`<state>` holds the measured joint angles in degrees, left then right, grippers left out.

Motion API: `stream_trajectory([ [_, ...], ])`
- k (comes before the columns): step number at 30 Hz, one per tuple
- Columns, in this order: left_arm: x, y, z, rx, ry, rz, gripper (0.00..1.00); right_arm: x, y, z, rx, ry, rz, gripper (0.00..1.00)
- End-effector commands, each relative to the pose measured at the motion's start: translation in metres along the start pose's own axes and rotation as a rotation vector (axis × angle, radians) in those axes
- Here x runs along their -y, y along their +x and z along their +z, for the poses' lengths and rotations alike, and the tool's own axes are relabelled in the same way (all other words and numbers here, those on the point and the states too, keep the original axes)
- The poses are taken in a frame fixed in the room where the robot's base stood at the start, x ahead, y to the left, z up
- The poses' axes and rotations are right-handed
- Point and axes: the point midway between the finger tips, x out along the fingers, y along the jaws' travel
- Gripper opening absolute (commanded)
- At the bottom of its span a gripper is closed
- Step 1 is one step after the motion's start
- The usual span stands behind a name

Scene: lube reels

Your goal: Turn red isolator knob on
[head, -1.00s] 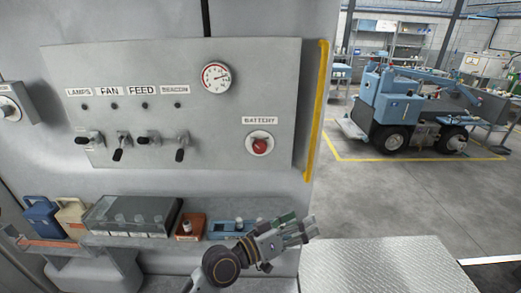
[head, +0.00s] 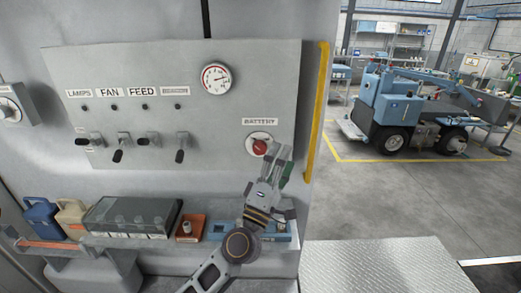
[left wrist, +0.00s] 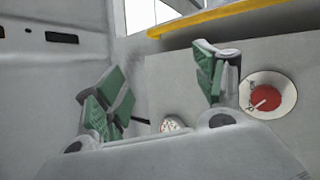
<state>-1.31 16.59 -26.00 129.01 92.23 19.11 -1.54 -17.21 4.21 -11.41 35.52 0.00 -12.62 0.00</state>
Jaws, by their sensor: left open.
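The red isolator knob (head: 260,147) sits on a round pale plate under the BATTERY label (head: 260,121), at the lower right of the grey panel. In the left wrist view the red knob (left wrist: 265,98) shows at the right, outside the fingers, with a pale bar across its face. My left gripper (head: 279,160) is just below and right of the knob in the head view, its fingers pointing up. In the left wrist view its green-padded fingers (left wrist: 160,95) are spread wide with nothing between them. Whether a finger touches the knob cannot be told. My right gripper is not in view.
The panel (head: 220,130) carries several toggle switches (head: 120,146) and a gauge (head: 216,78). A yellow rail (head: 318,110) runs down its right edge. Below is a shelf with a clear-lidded box (head: 130,217) and an orange box (head: 190,228).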

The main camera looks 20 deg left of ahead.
Motion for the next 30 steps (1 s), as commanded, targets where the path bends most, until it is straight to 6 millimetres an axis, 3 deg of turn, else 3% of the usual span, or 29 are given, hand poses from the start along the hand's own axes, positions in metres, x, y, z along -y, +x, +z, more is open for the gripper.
stream_trajectory([
  [8,0.020,0.011,-0.034,-0.192,-0.166,-0.071,0.70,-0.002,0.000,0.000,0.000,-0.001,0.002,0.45],
  [15,0.050,0.010,-0.058,-0.354,-0.286,-0.175,0.70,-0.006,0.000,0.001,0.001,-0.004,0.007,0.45],
  [24,0.094,-0.002,-0.076,-0.538,-0.394,-0.343,0.70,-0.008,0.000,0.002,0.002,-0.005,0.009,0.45],
  [30,0.111,-0.010,-0.081,-0.605,-0.423,-0.416,0.70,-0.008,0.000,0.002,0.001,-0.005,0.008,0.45],
])
